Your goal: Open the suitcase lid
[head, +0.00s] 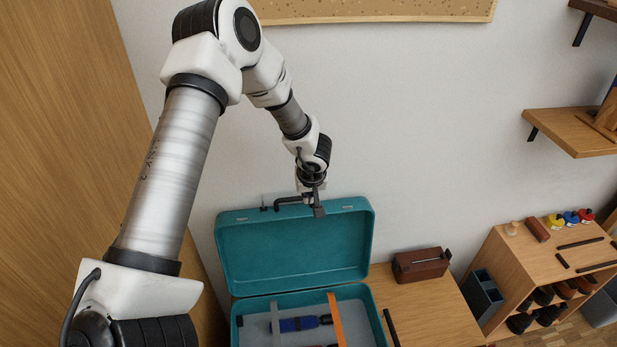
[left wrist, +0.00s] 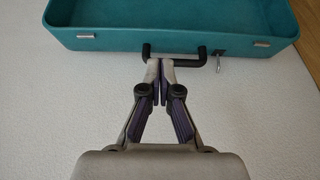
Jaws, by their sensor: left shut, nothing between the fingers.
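The teal suitcase lid (head: 292,249) stands raised, its hollow inside facing the camera, above the suitcase base (head: 262,304) on the wooden table. Its dark handle (head: 288,202) is at the lid's top edge and also shows in the left wrist view (left wrist: 190,62). My left gripper (head: 318,208) is at the lid's top edge by the handle. In the left wrist view the gripper (left wrist: 160,66) has its fingertips together, overlapping the handle bar in the picture, with nothing held between them. Whether they touch the bar is unclear. My right gripper is not in view.
The base holds a blue-handled tool (head: 298,324) and an orange strip (head: 336,318). A brown box (head: 421,264) stands on the table right of the lid. A wall (head: 420,130) rises behind, and a wooden shelf unit (head: 520,262) stands at right.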

